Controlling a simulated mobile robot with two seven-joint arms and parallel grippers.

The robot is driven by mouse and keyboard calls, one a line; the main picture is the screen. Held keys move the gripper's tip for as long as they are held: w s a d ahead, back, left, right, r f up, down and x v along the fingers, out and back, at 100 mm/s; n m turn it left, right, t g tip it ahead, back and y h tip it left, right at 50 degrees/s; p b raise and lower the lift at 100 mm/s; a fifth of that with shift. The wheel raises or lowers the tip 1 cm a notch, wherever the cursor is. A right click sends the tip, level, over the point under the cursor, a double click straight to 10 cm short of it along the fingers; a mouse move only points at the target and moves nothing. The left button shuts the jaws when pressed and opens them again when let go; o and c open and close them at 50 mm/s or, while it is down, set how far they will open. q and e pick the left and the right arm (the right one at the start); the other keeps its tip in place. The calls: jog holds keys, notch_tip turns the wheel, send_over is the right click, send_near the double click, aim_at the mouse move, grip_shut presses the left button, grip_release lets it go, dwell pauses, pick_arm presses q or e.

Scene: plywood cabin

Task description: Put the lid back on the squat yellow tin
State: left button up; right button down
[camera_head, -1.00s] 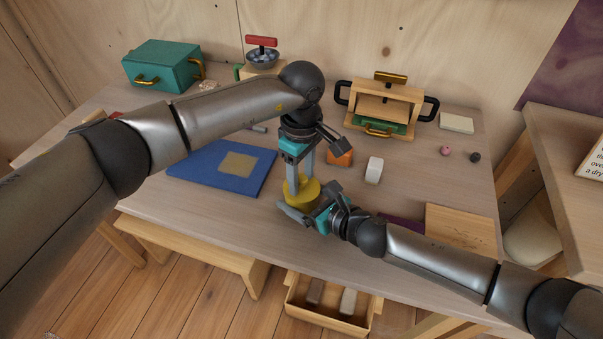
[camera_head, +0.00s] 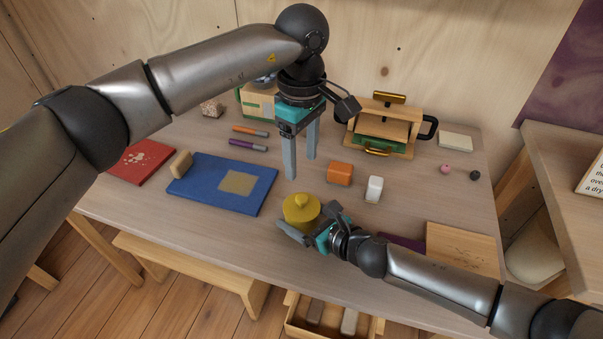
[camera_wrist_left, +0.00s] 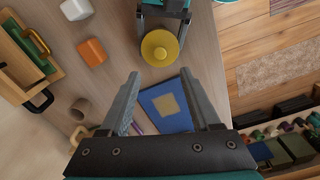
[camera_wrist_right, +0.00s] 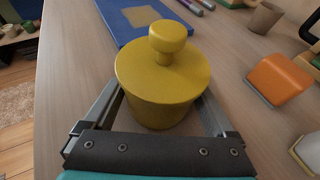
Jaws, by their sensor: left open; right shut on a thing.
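The squat yellow tin (camera_wrist_right: 160,112) stands on the table with its knobbed yellow lid (camera_head: 301,207) on top. The lid looks level on the tin in the right wrist view (camera_wrist_right: 140,70). My right gripper (camera_head: 306,236) is shut on the tin's body, one finger on each side, low at the table. My left gripper (camera_head: 300,165) is open and empty, raised above the table behind the tin. In the left wrist view the lid (camera_wrist_left: 160,47) lies beyond the open fingers, apart from them.
A blue mat (camera_head: 215,200) with a tan patch lies left of the tin. An orange block (camera_head: 339,173) and a white block (camera_head: 374,188) stand behind and right. A wooden box with black handles (camera_head: 385,125) is at the back. A wooden board (camera_head: 462,248) lies at right.

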pick_arm(q)
jog(key=shift+r, duration=0.65)
pick_arm(e)
grip_release()
jog(key=p+v, duration=0.2)
jog(key=v, duration=1.1)
jog(key=shift+s+d, duration=0.2)
jog(key=shift+s, duration=0.1)
pick_arm(q)
jog(key=shift+r, duration=1.1)
pick_arm(e)
jog(key=shift+v, duration=0.8)
